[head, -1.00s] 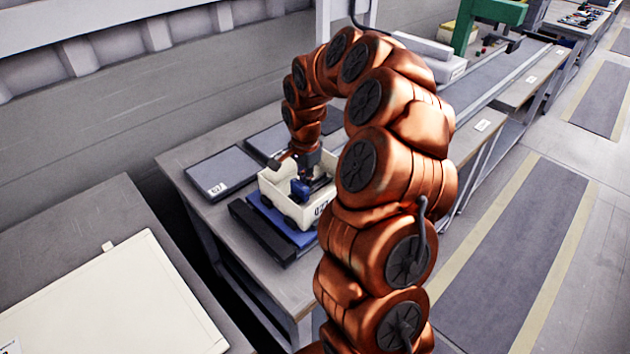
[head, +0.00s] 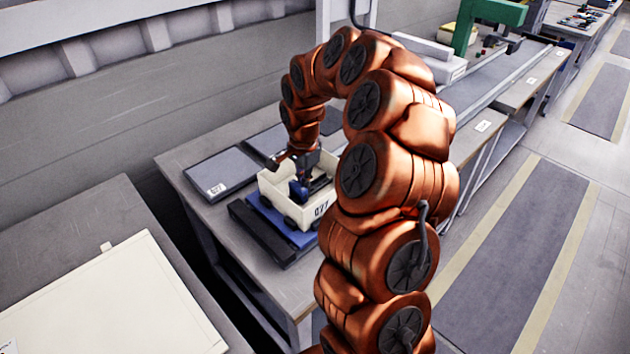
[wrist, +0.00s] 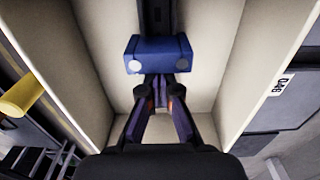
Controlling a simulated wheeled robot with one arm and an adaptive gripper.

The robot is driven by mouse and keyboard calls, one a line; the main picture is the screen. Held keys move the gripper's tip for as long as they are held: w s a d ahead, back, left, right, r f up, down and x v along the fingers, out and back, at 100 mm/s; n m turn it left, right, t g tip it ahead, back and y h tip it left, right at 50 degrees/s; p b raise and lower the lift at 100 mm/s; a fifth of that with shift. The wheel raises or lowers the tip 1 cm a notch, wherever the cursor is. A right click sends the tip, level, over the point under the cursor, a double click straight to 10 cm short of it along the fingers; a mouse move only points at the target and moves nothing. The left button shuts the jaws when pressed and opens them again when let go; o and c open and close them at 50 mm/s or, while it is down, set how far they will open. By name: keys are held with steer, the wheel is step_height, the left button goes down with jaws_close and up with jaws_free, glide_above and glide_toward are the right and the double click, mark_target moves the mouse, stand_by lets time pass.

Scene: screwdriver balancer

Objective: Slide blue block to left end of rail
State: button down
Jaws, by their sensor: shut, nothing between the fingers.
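The blue block (head: 298,191) sits on a dark rail (head: 321,187) inside a cream bin (head: 322,210). In the wrist view the block (wrist: 158,55) straddles the rail (wrist: 157,15), which runs on from it to the top edge of the picture. My gripper (wrist: 159,83) is shut and empty, its fingertips right up against or just beside the block's near face; I cannot tell if they touch. In the head view my gripper (head: 304,182) reaches down into the bin and hides part of the block and rail.
The bin's walls stand close around my gripper. A blue mat (head: 272,218) and a black bar (head: 262,233) lie by the bin on the grey table. Dark flat panels (head: 222,172) lie behind it. A yellow cylinder (wrist: 22,95) shows left in the wrist view.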

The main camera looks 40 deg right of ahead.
steer(key=shift+s+a+b, duration=0.15)
steer(key=shift+a+b, duration=0.7)
steer(key=shift+b, duration=0.9)
stand_by(2.7)
steer(key=shift+d, duration=0.45)
stand_by(0.5)
steer(key=shift+r, duration=0.25)
steer(key=shift+r, duration=0.75)
stand_by(0.3)
steer(key=shift+d+r, duration=0.2)
steer(key=shift+r, duration=1.1)
steer(key=shift+d+r, duration=0.15)
steer(key=shift+r, duration=1.1)
